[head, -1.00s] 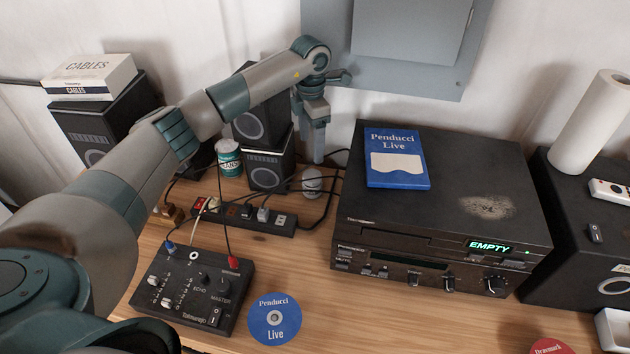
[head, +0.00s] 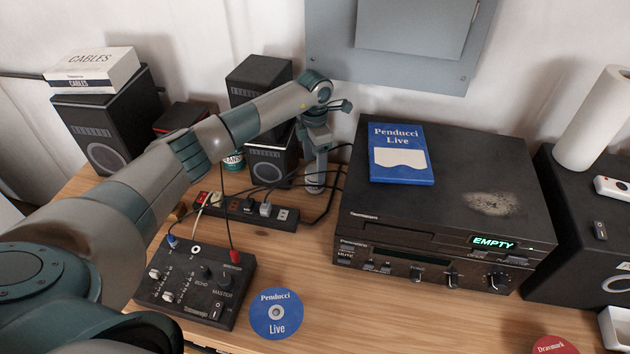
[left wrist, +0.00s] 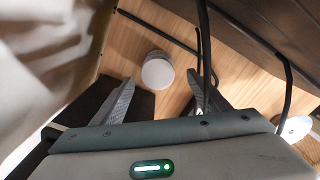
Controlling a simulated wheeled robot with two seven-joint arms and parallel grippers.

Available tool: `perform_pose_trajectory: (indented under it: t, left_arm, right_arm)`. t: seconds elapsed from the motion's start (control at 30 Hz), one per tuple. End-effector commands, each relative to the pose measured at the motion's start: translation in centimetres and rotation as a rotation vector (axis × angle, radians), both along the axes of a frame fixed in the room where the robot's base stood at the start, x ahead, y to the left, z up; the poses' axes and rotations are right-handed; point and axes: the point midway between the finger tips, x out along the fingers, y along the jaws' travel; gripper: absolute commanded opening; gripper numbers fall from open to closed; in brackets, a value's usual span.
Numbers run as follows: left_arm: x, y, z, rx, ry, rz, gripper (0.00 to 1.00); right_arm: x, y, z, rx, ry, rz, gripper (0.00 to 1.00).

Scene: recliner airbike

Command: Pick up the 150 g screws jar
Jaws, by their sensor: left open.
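A small pale round jar (head: 313,186) stands on the wooden desk between the small speaker and the black player, partly hidden by my gripper. I take it for the screws jar, though no label is readable. In the left wrist view its round whitish top (left wrist: 157,70) shows between and beyond the fingertips. My left gripper (head: 318,165) points down right above the jar. In the left wrist view its two fingers (left wrist: 160,80) are spread apart with nothing between them. I cannot tell whether they reach down beside the jar. My right gripper is out of view.
Black cables and a power strip (head: 247,211) lie left of the jar; a cable crosses near the right finger. The black player (head: 450,215) with a blue case (head: 402,155) stands close on the right.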

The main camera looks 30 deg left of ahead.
Motion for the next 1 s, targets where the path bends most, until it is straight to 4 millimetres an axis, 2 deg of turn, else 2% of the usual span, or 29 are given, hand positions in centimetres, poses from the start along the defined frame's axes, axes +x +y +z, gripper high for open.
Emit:
perform_pose_trajectory:
  t: [0.03, 0.2, 0.67, 1.0]
  left_arm:
    - [0.0, 0.0, -1.2, -0.001, 0.002, 0.001, 0.68]
    - [0.0, 0.0, -2.5, -0.001, 0.001, 0.001, 0.68]
    - [0.0, 0.0, -3.0, -0.001, 0.001, 0.0, 0.68]
    - [0.4, 0.0, -6.9, -0.002, 0.003, 0.0, 0.68]
  right_arm:
    - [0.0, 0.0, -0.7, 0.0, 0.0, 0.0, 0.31]
    - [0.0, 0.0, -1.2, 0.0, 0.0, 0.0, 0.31]
    - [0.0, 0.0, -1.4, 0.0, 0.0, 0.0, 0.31]
    - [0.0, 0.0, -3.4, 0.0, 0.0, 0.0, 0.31]
